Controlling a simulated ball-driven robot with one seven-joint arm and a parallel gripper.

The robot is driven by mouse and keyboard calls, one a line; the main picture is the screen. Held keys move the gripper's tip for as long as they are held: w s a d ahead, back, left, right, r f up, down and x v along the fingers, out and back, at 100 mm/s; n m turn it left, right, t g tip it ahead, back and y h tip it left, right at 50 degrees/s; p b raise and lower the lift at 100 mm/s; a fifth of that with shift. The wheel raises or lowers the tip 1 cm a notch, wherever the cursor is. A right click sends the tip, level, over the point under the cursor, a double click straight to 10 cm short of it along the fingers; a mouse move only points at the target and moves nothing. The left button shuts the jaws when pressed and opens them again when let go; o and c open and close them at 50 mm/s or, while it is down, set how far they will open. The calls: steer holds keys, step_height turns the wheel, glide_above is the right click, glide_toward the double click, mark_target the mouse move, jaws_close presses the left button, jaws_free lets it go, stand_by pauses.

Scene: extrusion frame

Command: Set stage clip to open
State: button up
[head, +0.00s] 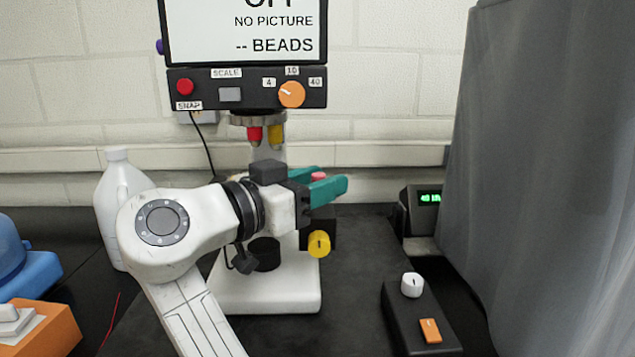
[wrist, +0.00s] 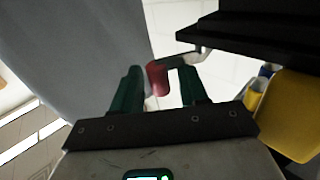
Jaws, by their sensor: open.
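The stage clip shows in the wrist view as a grey bent metal arm (wrist: 190,57) with a red tip (wrist: 157,79). It reaches out beside the black stage (wrist: 265,32). The red tip appears between the two teal fingers of my gripper (wrist: 160,73), with gaps on both sides. In the head view my gripper (head: 331,178) is open and points right, in front of the microscope column. The clip's pinkish-red tip (head: 318,176) shows between the fingers there. My arm hides most of the stage and the clip's arm. I cannot tell the clip's setting.
Red and yellow objectives (head: 255,134) hang above my gripper. A yellow knob (head: 319,244) marked 1 is below it. A control box (head: 395,300) with a white knob and orange switch stands right. A grey curtain (head: 560,150) closes the right side. A white jug (head: 112,205) stands left.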

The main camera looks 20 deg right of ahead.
steer(key=b+v, duration=0.1)
steer(key=v, duration=0.9)
steer(key=shift+s+a, duration=0.15)
steer(key=shift+a, duration=0.2)
steer(key=shift+f, duration=0.1)
